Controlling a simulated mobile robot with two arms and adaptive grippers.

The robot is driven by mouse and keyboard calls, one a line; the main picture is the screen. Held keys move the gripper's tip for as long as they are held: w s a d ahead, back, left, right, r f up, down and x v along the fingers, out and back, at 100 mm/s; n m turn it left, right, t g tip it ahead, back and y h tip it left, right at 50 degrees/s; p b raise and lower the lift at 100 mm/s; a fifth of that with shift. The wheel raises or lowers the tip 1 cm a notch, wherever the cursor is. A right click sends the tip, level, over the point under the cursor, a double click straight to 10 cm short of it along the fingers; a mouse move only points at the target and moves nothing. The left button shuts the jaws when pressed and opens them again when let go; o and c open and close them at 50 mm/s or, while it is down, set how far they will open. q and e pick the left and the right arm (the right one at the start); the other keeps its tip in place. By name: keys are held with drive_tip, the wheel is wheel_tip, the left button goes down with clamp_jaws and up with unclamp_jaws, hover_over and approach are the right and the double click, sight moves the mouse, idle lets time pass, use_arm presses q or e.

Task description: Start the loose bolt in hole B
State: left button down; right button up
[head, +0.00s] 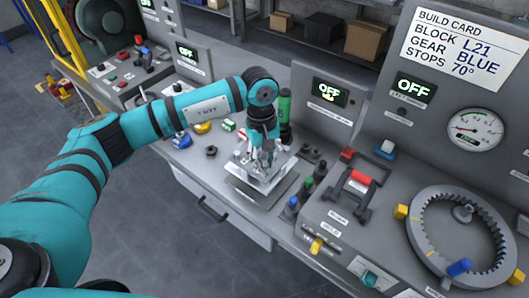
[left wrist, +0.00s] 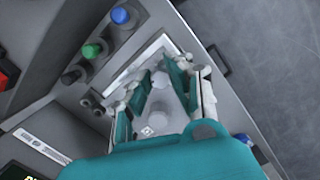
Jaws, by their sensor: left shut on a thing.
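My left gripper (head: 262,157) points down over a pale metal block (head: 259,186) on the bench. It is shut on a small grey part, which I take for the loose bolt; the fingers mostly hide it in the head view. In the left wrist view my left gripper (left wrist: 158,82) has its teal fingers on either side of grey round shapes above the bright plate (left wrist: 130,64). I cannot make out hole B or its letter, nor tell whether the bolt touches the block. My right gripper is not in view.
Blue, green and black capped posts (head: 305,190) stand close to the right of the block. A dark green cylinder (head: 285,106) stands behind it. A black nut (head: 211,151) lies to the left. A red-handled clamp (head: 358,180) and a ring gear (head: 421,238) are further right.

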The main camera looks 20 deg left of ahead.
use_arm(q)
drive_tip(key=n+p, duration=0.3)
drive_tip(key=r+n+p, duration=0.1)
drive_tip(key=n+p, duration=0.2)
drive_tip(key=p, duration=0.1)
drive_tip(key=shift+s+r+n+t, duration=0.1)
drive_tip(key=shift+r+n+t, duration=0.05)
drive_tip(key=shift+n+t, duration=0.2)
drive_tip(key=shift+f+n+b, duration=0.4)
drive_tip(key=shift+n+b, duration=0.05)
drive_tip(key=shift+n, duration=0.2)
drive_tip(key=n+t, duration=0.1)
drive_tip(key=n, duration=0.3)
drive_tip(key=shift+n, duration=1)
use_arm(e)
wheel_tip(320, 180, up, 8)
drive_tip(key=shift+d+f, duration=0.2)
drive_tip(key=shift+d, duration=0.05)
use_arm(q)
drive_tip(key=shift+r, duration=0.1)
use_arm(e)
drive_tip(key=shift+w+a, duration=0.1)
use_arm(q)
drive_tip(key=shift+b, duration=0.45)
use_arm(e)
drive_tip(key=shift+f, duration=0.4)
